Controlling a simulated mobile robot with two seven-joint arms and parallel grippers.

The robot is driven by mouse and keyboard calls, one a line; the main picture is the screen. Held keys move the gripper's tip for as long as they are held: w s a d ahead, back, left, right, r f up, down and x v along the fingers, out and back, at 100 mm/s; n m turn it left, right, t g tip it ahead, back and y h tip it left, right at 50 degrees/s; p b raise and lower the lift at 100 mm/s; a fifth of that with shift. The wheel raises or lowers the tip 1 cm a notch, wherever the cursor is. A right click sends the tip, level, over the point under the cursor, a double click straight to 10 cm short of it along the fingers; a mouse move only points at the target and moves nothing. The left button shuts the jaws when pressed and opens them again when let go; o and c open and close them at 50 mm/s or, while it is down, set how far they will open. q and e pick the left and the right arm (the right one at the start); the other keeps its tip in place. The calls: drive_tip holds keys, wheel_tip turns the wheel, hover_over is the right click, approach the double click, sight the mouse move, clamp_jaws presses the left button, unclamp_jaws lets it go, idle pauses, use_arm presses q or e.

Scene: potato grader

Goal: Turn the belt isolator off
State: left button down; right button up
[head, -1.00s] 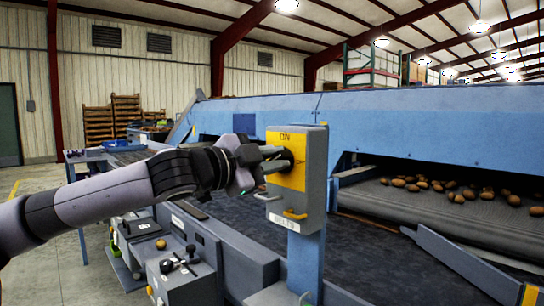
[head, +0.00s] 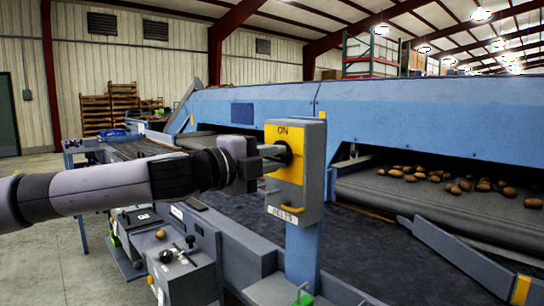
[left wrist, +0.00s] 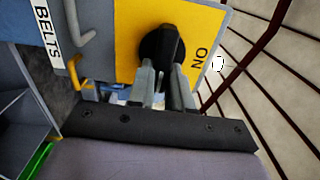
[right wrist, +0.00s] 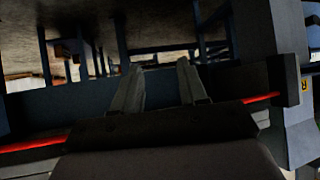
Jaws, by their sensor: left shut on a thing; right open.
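The belt isolator is a grey box (head: 312,165) on a blue post, with a yellow plate (head: 291,172) marked ON and a label reading BELTS (head: 282,215). Its black rotary knob (left wrist: 161,46) shows in the left wrist view, in front of the yellow plate. My left gripper (head: 272,154) reaches in from the left at the knob. In the left wrist view its two fingers (left wrist: 160,85) are shut on the knob's grip. My right gripper (right wrist: 158,85) is open and empty in the right wrist view, with dark machine framing beyond it.
A control panel with a small joystick (head: 167,256) stands at the lower left. The conveyor (head: 440,205) with potatoes lies to the right, behind a blue guard rail.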

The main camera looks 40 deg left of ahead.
idle(0.3)
use_arm(q)
drive_tip(key=c, duration=1)
unclamp_jaws()
drive_tip(key=shift+c, duration=0.2)
drive_tip(key=shift+s+f+b, duration=0.1)
drive_tip(key=shift+s+b, duration=0.65)
drive_tip(key=shift+b, duration=0.05)
drive_tip(key=s, duration=0.2)
drive_tip(key=s+b, duration=0.2)
drive_tip(key=s, duration=0.1)
drive_tip(key=shift+s+a, duration=0.3)
drive_tip(key=shift+s, duration=0.05)
